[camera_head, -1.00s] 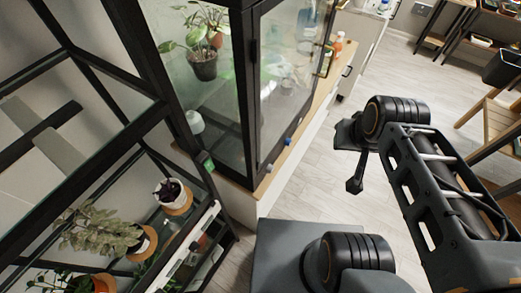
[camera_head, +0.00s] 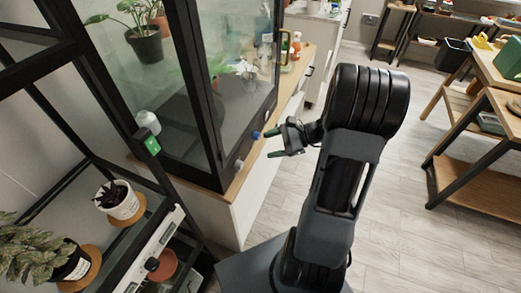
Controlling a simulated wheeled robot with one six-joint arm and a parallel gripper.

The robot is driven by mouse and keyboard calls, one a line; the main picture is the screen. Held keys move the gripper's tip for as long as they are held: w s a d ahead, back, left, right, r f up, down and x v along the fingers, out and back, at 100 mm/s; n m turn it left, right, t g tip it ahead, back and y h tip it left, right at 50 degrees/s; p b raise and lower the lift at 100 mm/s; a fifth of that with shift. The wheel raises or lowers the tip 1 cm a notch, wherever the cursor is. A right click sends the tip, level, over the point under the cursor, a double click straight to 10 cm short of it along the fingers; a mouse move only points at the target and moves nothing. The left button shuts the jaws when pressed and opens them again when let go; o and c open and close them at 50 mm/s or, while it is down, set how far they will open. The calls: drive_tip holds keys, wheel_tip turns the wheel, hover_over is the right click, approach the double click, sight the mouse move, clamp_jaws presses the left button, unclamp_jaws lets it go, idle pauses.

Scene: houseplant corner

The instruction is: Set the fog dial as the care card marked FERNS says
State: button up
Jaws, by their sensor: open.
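A glass-walled cabinet (camera_head: 200,120) with a black frame stands left of centre. Two small knobs sit low at its front edge: a blue knob (camera_head: 256,135) and a pale grey knob (camera_head: 238,164). I cannot read which is the fog dial. No card marked FERNS can be made out. My gripper (camera_head: 271,144) is open and empty, its fingers pointing left at the cabinet front. Its tips appear close to the blue knob, right of it; whether they touch is unclear.
Bottles (camera_head: 296,42) stand behind the cabinet. A wooden table (camera_head: 500,75) is at right. Floor between is clear.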

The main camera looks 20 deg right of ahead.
sight(259, 137)
drive_tip(key=w+d+f+m+t+h+b, duration=0.15)
drive_tip(key=d+f+m+t+b, duration=0.25)
drive_tip(key=d+f+m+t, duration=0.5)
drive_tip(key=shift+n+g+y, duration=0.25)
drive_tip(key=shift+n+g, duration=0.15)
drive_tip(key=x, duration=0.8)
drive_tip(key=w+d+p+x, duration=0.1)
drive_tip(key=x, duration=0.3)
drive_tip(key=shift+w+a+f, duration=0.2)
drive_tip(key=shift+w+f, duration=0.05)
drive_tip(key=shift+f, duration=0.05)
drive_tip(key=c, duration=0.9)
